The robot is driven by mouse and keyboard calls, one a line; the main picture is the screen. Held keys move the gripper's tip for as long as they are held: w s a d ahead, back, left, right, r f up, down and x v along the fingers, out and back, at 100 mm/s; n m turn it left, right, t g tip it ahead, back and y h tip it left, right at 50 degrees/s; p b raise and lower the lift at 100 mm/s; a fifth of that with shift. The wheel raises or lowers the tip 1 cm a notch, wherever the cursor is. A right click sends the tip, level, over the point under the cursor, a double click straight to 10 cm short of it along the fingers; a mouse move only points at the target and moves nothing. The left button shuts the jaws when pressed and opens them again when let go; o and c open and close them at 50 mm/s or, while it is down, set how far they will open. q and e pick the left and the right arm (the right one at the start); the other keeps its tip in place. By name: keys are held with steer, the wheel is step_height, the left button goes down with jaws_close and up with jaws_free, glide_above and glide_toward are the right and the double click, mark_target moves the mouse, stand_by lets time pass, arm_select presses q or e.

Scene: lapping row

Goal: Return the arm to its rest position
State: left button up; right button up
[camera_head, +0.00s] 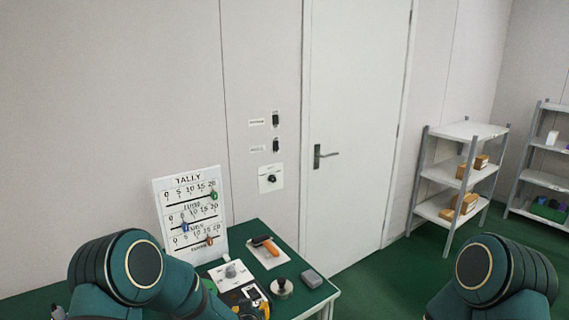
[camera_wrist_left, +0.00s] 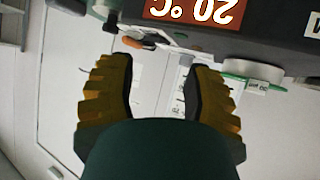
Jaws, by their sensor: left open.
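My left arm (camera_head: 150,280) comes in at the lower left, over the green-topped table (camera_head: 245,237). In the left wrist view my left gripper (camera_wrist_left: 158,68) has its two yellow, dark-padded fingers spread apart, with nothing between them. In the head view its end lies low at the frame's bottom edge, mostly hidden by the arm. My right arm (camera_head: 490,275) shows at the lower right; its gripper is out of view.
A tally board (camera_head: 170,212) stands at the table's back. An orange-handled tool (camera_head: 265,245), a round knob (camera_head: 281,288) and a grey block (camera_head: 311,278) are on the table. Shelves (camera_head: 468,132) stand right of the door (camera_head: 355,120).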

arm_select(q)
steer(key=s+f+g+h, duration=0.1)
steer(key=s+f+g, duration=0.2)
steer(key=s, duration=0.7)
steer(key=s+f+g+h, duration=0.2)
steer(key=s+f+g, duration=0.1)
steer(key=s, duration=0.7)
steer(key=s+f+g+h, duration=0.1)
steer(key=s+f+g, duration=0.3)
steer(key=s, duration=0.5)
steer(key=shift+s+a+f+h, duration=0.25)
steer(key=shift+s+a+h, duration=0.05)
steer(key=shift+s+a, duration=0.1)
stand_by(2.1)
